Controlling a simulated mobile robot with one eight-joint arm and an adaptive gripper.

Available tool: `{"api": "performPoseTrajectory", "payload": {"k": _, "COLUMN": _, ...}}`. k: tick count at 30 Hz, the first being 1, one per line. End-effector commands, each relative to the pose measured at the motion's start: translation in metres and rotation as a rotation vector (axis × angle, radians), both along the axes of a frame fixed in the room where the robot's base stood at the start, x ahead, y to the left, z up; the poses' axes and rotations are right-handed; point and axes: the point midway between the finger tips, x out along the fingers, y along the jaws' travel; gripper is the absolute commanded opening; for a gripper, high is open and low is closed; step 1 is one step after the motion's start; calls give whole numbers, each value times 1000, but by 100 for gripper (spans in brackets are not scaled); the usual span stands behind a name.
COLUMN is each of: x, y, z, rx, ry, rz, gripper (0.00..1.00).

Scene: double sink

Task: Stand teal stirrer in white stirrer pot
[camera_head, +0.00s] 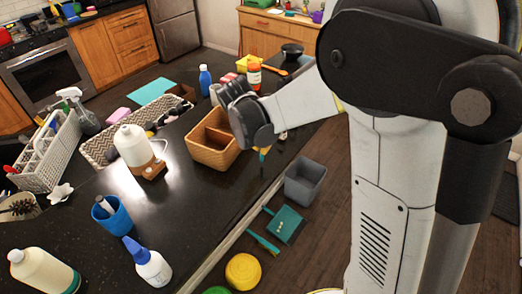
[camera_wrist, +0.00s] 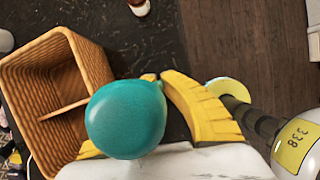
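The teal stirrer (camera_wrist: 125,118) shows in the wrist view as a large rounded teal end close to the camera, between my yellow finger pads. My gripper (camera_wrist: 150,110) appears shut on it; the rounded end hides part of the grip. In the head view my gripper (camera_head: 264,152) points down at the counter's front edge, just right of the wicker basket, with a little teal showing between the fingers. I cannot surely pick out the white stirrer pot.
The divided wicker basket (camera_head: 213,160) is close beside my gripper. A blue cup (camera_head: 110,218), a blue-capped spray bottle (camera_head: 150,265) and a white dispenser (camera_head: 133,147) stand on the dark counter. A grey bin (camera_head: 305,182) and a teal dustpan (camera_head: 286,225) are on the floor below.

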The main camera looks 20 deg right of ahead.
Motion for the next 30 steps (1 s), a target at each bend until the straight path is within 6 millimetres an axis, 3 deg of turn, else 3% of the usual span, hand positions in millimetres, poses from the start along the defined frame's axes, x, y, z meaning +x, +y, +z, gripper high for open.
{"api": "performPoseTrajectory", "payload": {"k": 3, "x": 0, "y": 0, "z": -15, "rx": 0, "ry": 0, "rz": 0, "gripper": 0}}
{"api": "performPoseTrajectory", "payload": {"k": 13, "x": 0, "y": 0, "z": -19, "rx": 0, "ry": 0, "rz": 0, "gripper": 0}}
{"api": "performPoseTrajectory", "payload": {"k": 16, "x": 0, "y": 0, "z": -18, "rx": 0, "ry": 0, "rz": 0, "gripper": 27}}
{"api": "performPoseTrajectory", "payload": {"k": 25, "x": 0, "y": 0, "z": -17, "rx": 0, "ry": 0, "rz": 0, "gripper": 27}}
{"api": "performPoseTrajectory", "payload": {"k": 30, "x": -3, "y": 4, "z": -1, "rx": 0, "ry": 0, "rz": 2, "gripper": 27}}
